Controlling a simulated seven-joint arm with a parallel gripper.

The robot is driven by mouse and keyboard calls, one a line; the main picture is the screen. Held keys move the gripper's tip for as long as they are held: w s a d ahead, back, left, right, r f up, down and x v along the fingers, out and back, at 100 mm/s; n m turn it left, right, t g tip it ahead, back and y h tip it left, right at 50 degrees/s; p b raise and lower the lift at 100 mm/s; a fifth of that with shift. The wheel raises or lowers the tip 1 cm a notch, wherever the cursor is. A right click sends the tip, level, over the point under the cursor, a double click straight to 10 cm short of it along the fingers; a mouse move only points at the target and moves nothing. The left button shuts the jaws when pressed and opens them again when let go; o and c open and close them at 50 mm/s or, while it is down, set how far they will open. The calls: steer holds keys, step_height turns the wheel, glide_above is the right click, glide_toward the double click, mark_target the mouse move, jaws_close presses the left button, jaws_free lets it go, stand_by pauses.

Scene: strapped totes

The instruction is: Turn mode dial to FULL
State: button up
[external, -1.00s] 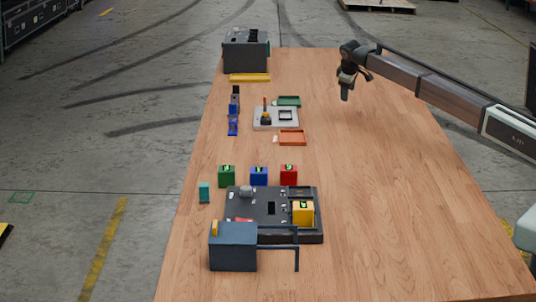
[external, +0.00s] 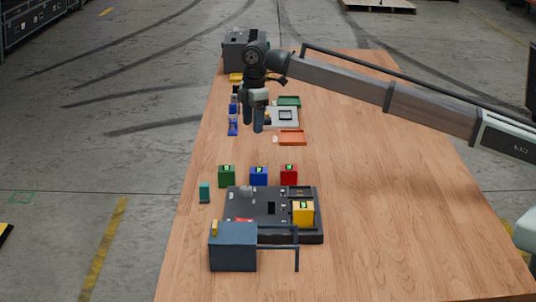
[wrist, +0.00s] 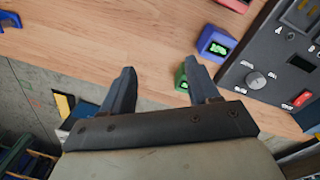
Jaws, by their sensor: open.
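The mode dial (external: 246,191) is a grey round knob on the upper left of the dark control panel (external: 262,225). It also shows in the wrist view (wrist: 256,80), right of my fingers. Small white labels surround it, too blurred to read, so I cannot tell its setting or which mark is FULL. My gripper (external: 253,124) is open and empty, pointing down above the table near the white board. It is well behind the panel in the external view and apart from the dial. Both open fingers show in the wrist view (wrist: 158,72).
Green (external: 227,176), blue (external: 259,176) and red (external: 289,174) cubes stand behind the panel. A yellow cube (external: 303,213) sits on its right side. A dark blue box (external: 233,248) with a bar stands in front. The table's right side is clear.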

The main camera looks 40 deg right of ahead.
mark_target(246, 187)
steer(key=s+a+r+n+g, duration=0.2)
steer(key=s+a+r+n, duration=0.15)
steer(key=s+a, duration=1.1)
steer(key=shift+n, duration=0.25)
steer(key=f, duration=0.4)
steer(key=a+f, duration=0.1)
steer(key=f, duration=0.9)
steer(key=shift+w+a, duration=0.3)
steer(key=c, duration=1)
